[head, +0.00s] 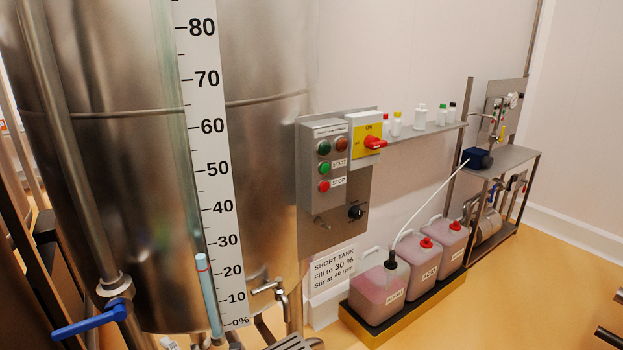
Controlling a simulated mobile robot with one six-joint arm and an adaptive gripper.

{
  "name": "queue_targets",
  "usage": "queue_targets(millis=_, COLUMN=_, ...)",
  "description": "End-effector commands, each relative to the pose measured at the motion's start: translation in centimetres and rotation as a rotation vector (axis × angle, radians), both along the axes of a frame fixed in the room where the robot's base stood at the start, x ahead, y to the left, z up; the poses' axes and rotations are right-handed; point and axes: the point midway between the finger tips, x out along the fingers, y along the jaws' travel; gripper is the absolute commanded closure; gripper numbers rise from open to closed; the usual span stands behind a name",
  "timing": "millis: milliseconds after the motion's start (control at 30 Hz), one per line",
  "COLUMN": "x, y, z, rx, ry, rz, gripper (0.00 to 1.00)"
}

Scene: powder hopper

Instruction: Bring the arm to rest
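Two dark, rod-like ends (609,338) poke in at the lower right edge, cut off by the frame. I cannot tell what they belong to. Whether the arm is moving or still does not show.
A large steel tank (265,180) with a percent scale (213,150) fills the left. A blue-handled valve (90,322) sits low on it. A control panel (335,215), shelf (425,131), canisters (380,290) in a yellow-edged tray (405,320) and a pump bench (510,157) follow rightward. Floor at right looks clear.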

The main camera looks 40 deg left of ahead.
Motion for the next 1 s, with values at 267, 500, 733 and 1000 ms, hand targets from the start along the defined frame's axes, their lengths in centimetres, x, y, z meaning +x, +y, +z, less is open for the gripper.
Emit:
queue_targets(millis=267, x=7.7, y=-2.8, z=-2.0, rx=-0.101, ry=0.178, rz=-0.098, gripper=0.34)
queue_targets(millis=500, x=13.8, y=-6.1, z=-3.9, rx=-0.186, ry=0.344, rz=-0.206, gripper=0.34)
queue_targets(millis=733, x=19.2, y=-10.2, z=-5.7, rx=-0.265, ry=0.511, rz=-0.336, gripper=0.34)
queue_targets(millis=1000, x=25.2, y=-16.1, z=-7.8, rx=-0.341, ry=0.716, rz=-0.524, gripper=0.34)
